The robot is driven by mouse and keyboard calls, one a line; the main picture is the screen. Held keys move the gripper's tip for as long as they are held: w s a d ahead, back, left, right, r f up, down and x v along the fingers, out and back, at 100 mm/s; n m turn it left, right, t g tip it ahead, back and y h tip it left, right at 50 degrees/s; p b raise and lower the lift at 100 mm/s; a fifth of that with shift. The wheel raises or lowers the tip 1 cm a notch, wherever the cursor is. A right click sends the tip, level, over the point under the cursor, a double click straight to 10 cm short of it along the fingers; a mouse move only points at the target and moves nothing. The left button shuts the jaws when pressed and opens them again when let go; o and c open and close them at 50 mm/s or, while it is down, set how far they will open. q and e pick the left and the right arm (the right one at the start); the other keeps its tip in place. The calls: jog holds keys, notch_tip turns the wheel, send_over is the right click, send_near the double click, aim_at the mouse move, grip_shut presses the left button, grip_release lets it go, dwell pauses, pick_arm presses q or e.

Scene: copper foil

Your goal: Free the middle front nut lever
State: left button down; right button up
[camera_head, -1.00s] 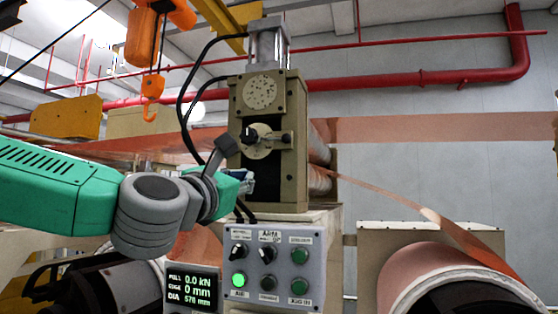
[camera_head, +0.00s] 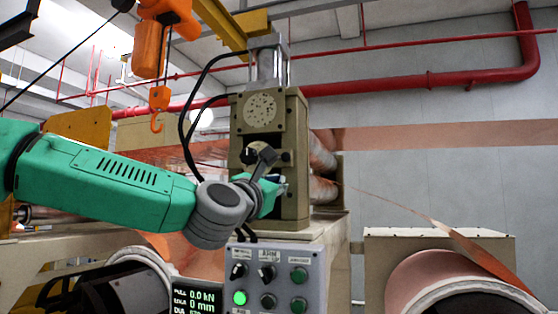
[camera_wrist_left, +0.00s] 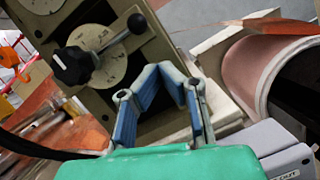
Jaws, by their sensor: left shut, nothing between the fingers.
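The nut lever is a black star knob (camera_wrist_left: 72,65) with a metal bar ending in a black ball (camera_wrist_left: 137,22), on a round pale plate (camera_wrist_left: 95,55) on the tan stand's front. In the head view the knob (camera_head: 249,155) is partly hidden behind my grey wrist part. My left gripper (camera_head: 280,186) is in front of the stand's dark opening, just below the lever. In the left wrist view its blue-padded fingers (camera_wrist_left: 167,68) are shut and empty, below and right of the lever bar and apart from it. My right gripper is not in view.
A control box (camera_head: 270,275) with knobs and a lit green button stands below the gripper, beside a display (camera_head: 196,297). A copper roll (camera_head: 445,275) is at the lower right. Black hoses (camera_head: 183,120) run along the stand's left side. An orange hoist hook (camera_head: 158,100) hangs at the upper left.

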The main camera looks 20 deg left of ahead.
pick_arm(q)
notch_tip(320, 180, up, 8)
jog(key=w+n+y+b, duration=0.2)
jog(key=n+y+b, duration=0.1)
jog(key=n, duration=0.6)
jog(key=shift+w+a+f+y+b, duration=0.2)
jog(key=shift+w+a+y+b, duration=0.15)
jog(key=shift+b, duration=0.5)
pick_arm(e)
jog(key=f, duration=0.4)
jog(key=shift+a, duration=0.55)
pick_arm(q)
jog(key=shift+s+d, duration=0.1)
jog(key=shift+d, duration=0.25)
